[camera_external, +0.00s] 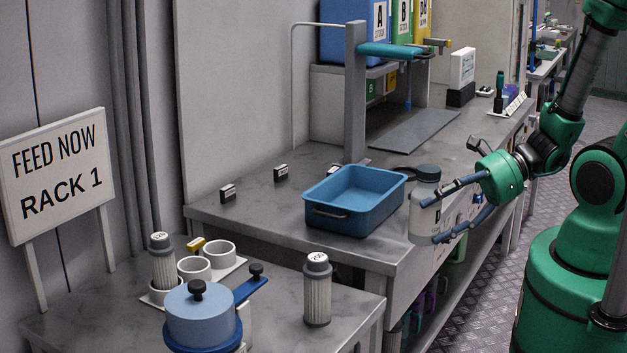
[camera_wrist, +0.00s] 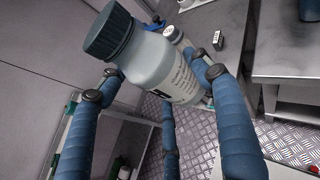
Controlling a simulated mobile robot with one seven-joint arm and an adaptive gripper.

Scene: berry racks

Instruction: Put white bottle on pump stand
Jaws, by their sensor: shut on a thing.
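The white bottle (camera_external: 424,212) has a dark teal cap and a printed label. My gripper (camera_external: 431,221) is shut on its body and holds it upright beside the right end of the blue tray, by the bench's front edge. In the wrist view the bottle (camera_wrist: 160,68) lies between the blue fingers of my gripper (camera_wrist: 160,76), with its cap toward the upper left. I cannot tell for certain which thing is the pump stand. A grey post (camera_external: 355,95) with a teal arm stands at the back of the bench.
An empty blue tray (camera_external: 340,217) sits on the grey bench (camera_external: 255,213). The lower front table (camera_external: 270,330) holds a blue round pot (camera_external: 204,318), white ring holders (camera_external: 219,252) and grey ribbed cylinders (camera_external: 317,295). A grey flat plate (camera_external: 412,130) lies bare farther back.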

